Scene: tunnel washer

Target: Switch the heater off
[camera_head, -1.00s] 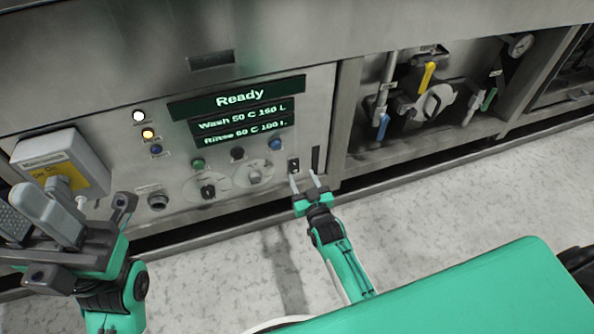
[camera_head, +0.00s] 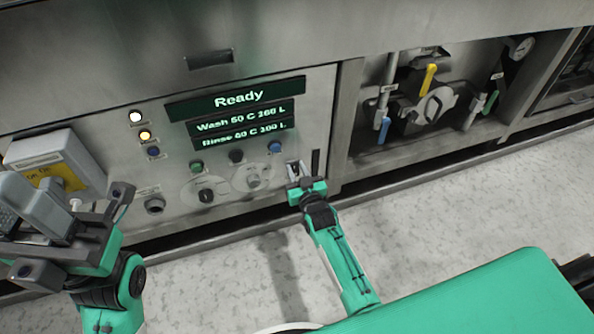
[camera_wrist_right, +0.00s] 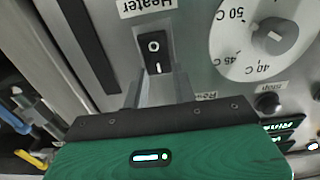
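The heater switch (camera_wrist_right: 154,47) is a black rocker marked O and I, below an upside-down "Heater" label (camera_wrist_right: 147,6) in the right wrist view. The O end is farther from my right gripper in that view and the I end nearer. I cannot tell which end is pressed in. In the head view the switch (camera_head: 292,168) is low on the panel, partly behind my gripper.
A temperature dial (camera_wrist_right: 266,36) sits beside the switch, and a dark vertical slot (camera_head: 316,162) is on its other side. The display (camera_head: 236,97) reads "Ready". Several buttons and lamps are farther left. A grey box (camera_head: 58,160) juts out near my left gripper.

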